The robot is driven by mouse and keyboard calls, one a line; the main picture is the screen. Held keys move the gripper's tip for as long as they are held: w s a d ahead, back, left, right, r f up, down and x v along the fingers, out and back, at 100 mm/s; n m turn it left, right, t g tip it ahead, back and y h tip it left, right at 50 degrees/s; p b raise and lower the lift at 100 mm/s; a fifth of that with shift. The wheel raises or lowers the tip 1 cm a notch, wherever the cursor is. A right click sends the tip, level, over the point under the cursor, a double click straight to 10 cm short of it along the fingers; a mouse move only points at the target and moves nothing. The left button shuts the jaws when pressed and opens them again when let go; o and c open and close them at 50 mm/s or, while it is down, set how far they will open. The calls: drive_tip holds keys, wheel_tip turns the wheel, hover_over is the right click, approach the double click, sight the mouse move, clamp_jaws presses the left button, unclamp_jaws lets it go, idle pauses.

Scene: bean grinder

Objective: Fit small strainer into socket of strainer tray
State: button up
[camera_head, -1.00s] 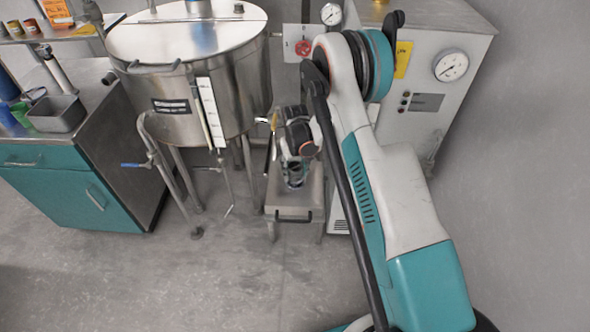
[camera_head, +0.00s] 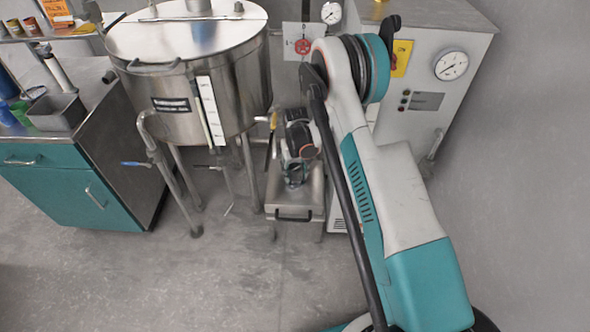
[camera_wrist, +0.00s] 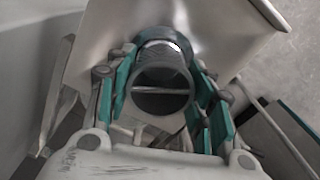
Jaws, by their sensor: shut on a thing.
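The small strainer (camera_wrist: 162,88) is a dark, round, hollow piece with a bar across its opening. In the wrist view my gripper (camera_wrist: 160,100) is shut on it, with teal-lined fingers on both sides. The strainer tray (camera_head: 313,195) is a metal box with a dark front handle, standing low on the floor beside the kettle. Its bare metal top (camera_wrist: 225,30) shows behind the strainer in the wrist view. In the head view my gripper (camera_head: 295,181) is just over the tray's top. The socket is hidden, and I cannot tell whether the strainer touches it.
A large steel kettle (camera_head: 190,80) with pipes and legs stands left of the tray. A grey machine (camera_head: 430,70) with a gauge is behind on the right. A teal cabinet (camera_head: 70,188) is at the far left. The floor in front is clear.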

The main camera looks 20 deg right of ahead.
drive_tip(key=shift+f, duration=0.95)
drive_tip(key=o, duration=1.2)
drive_tip(key=shift+o, duration=0.2)
wheel_tip(320, 180, up, 12)
drive_tip(key=shift+f, duration=0.1)
